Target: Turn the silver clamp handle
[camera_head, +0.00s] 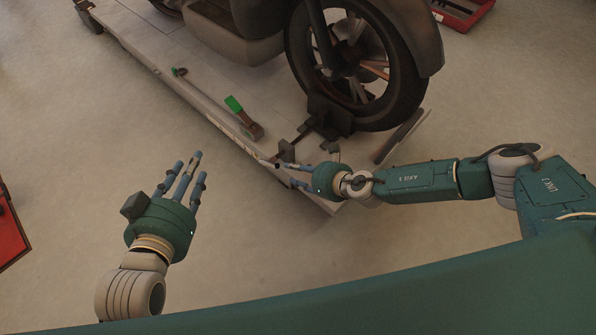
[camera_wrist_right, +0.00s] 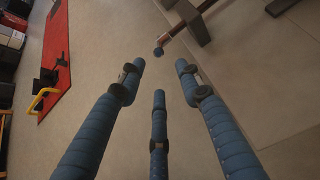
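The wheel clamp (camera_head: 330,115) is a dark bracket at the front tyre on the lift platform. A thin bar (camera_head: 304,134) runs from it to a dark end piece (camera_head: 286,150) at the platform's edge. Which part is the silver handle is hard to tell at this size. My right gripper (camera_head: 289,174) is just below that end piece, its fingers spread; contact is unclear. In the right wrist view its fingers (camera_wrist_right: 160,80) are apart with nothing between them, and a rod with a dark tip (camera_wrist_right: 159,51) lies beyond. My left gripper (camera_head: 189,167) is open and empty over the floor.
The motorcycle's front wheel (camera_head: 355,62) stands on the grey lift platform (camera_head: 205,92). Red boxes stand at left (camera_head: 10,232) and top right (camera_head: 462,10). Floor is clear around my left gripper.

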